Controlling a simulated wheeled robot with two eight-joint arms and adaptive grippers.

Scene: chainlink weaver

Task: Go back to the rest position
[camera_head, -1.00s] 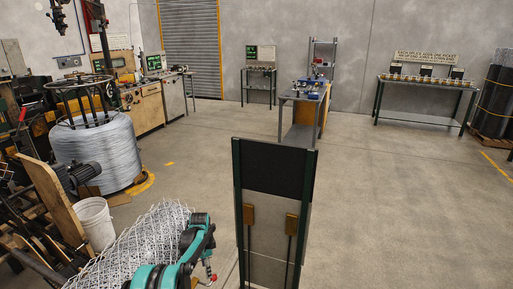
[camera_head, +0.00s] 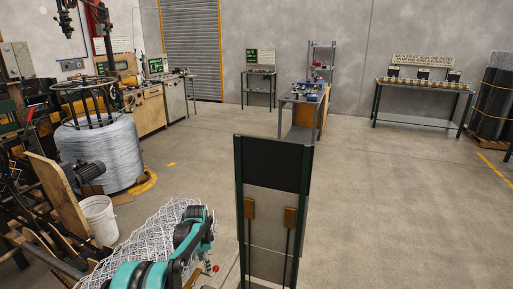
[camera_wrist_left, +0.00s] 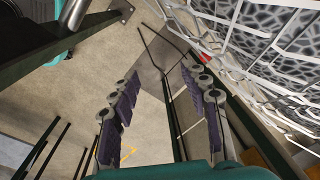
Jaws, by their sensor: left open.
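My left arm comes in at the lower left of the head view, over a roll of chain-link mesh (camera_head: 142,237). Its hand is mostly hidden there by the arm's own links. In the left wrist view my left gripper (camera_wrist_left: 161,103) has its two padded fingers wide apart, with nothing between them. Mesh wire (camera_wrist_left: 275,45) shows at the upper right of that view, beside the right finger. Whether any wire touches the gripper I cannot tell. My right gripper is in neither view.
A dark-topped upright panel (camera_head: 273,165) in a green frame stands close, right of my left arm. A white bucket (camera_head: 99,219) and a wire coil (camera_head: 98,155) are at left. A workbench (camera_head: 422,115) stands at the far right. Open floor (camera_head: 400,210) lies right of the panel.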

